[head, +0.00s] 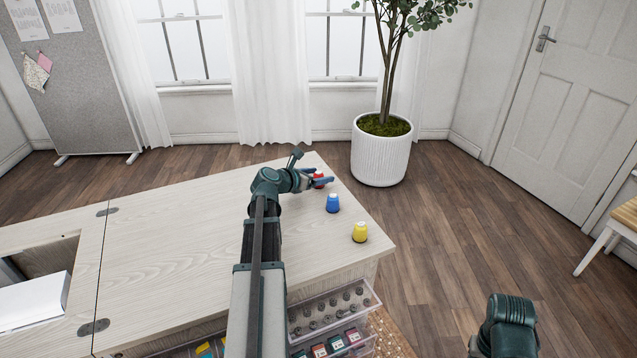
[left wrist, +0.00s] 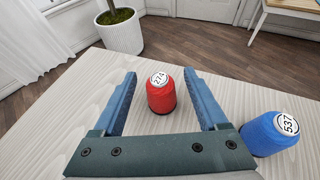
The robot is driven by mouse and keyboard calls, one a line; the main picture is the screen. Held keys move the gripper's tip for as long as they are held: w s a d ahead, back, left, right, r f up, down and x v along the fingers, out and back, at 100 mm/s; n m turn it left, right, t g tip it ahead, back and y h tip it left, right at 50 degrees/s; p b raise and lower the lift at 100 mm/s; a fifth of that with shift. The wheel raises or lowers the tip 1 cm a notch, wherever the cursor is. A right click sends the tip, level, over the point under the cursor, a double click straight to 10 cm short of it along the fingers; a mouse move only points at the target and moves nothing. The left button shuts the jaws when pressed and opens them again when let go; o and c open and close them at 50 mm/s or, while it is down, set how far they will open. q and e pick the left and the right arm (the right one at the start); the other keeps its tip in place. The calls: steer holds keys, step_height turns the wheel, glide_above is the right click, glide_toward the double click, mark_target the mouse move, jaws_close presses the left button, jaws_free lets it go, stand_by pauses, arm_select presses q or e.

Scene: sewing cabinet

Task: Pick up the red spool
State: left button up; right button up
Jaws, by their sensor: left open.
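The red spool (head: 319,179) stands upright near the far end of the cabinet top, partly hidden by my left gripper (head: 322,180) in the head view. In the left wrist view the red spool (left wrist: 161,95) has a white top marked 274 and sits between the two blue fingers of my left gripper (left wrist: 160,85). The fingers are open, with a gap on each side of the spool. Of my right arm only a dark part shows at the bottom right of the head view; its fingers are not visible.
A blue spool (head: 333,204) stands just right of my left gripper, and in the wrist view it (left wrist: 270,134) is close to the right finger. A yellow spool (head: 360,232) is nearer the cabinet top's (head: 160,240) right edge. An open clear drawer (head: 335,313) sticks out below.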

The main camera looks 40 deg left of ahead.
arm_select(q)
jaws_close()
steer(key=shift+r, duration=0.15)
steer(key=shift+r+p, duration=0.9)
steer(key=shift+p, duration=0.15)
step_height(320, 180, up, 2)
steer(key=shift+r+p, duration=0.1)
steer(key=shift+p, duration=0.9)
steer(key=s+d, duration=0.1)
steer(key=s, duration=0.4)
steer(key=s+d, duration=0.2)
steer(key=s, duration=0.3)
steer(key=s+d+p, duration=0.1)
steer(key=s, duration=0.4)
steer(key=shift+s+d+r, duration=0.2)
steer(key=shift+s+r, duration=0.05)
steer(key=shift+r, duration=0.15)
